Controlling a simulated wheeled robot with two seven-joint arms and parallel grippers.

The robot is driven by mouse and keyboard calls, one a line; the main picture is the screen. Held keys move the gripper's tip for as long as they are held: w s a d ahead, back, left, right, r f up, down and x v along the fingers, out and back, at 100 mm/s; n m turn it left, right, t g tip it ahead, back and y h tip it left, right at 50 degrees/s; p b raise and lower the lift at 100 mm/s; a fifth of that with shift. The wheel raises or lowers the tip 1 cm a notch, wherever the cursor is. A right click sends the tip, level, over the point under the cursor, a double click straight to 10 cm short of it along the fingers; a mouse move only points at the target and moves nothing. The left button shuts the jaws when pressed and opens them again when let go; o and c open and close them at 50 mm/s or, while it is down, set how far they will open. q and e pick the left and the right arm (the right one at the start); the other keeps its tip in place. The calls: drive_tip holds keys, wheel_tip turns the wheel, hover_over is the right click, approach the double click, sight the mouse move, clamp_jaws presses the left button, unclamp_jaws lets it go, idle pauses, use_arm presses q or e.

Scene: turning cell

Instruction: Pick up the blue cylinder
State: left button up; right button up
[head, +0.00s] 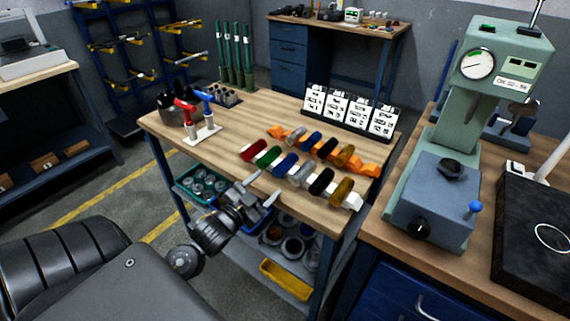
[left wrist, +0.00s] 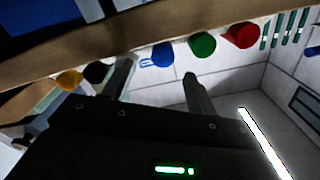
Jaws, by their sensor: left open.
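A blue cylinder (head: 285,163) lies in the front row on the wooden workbench, between a green cylinder (head: 268,156) and a grey one (head: 302,175). A second, darker blue cylinder (head: 311,139) lies in the row behind. My left gripper (head: 262,190) is open and empty at the bench's front edge, just short of the front row. In the left wrist view a blue cylinder end (left wrist: 163,55) shows between the two fingers (left wrist: 160,82), beyond their tips, with green and red ends to its right. My right gripper is not in view.
The front row sits on a white rack (head: 355,202), the back row on an orange rack (head: 371,170). Picture cards (head: 348,109) stand behind them. A green press (head: 455,110) stands on the right-hand bench.

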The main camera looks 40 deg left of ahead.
sight(277, 173)
use_arm(q)
drive_tip(key=w, duration=0.1)
drive_tip(key=w+p, duration=0.1)
drive_tip(key=w, duration=0.3)
drive_tip(key=shift+w+a, duration=0.1)
drive_tip(key=shift+a, duration=0.15)
clamp_jaws()
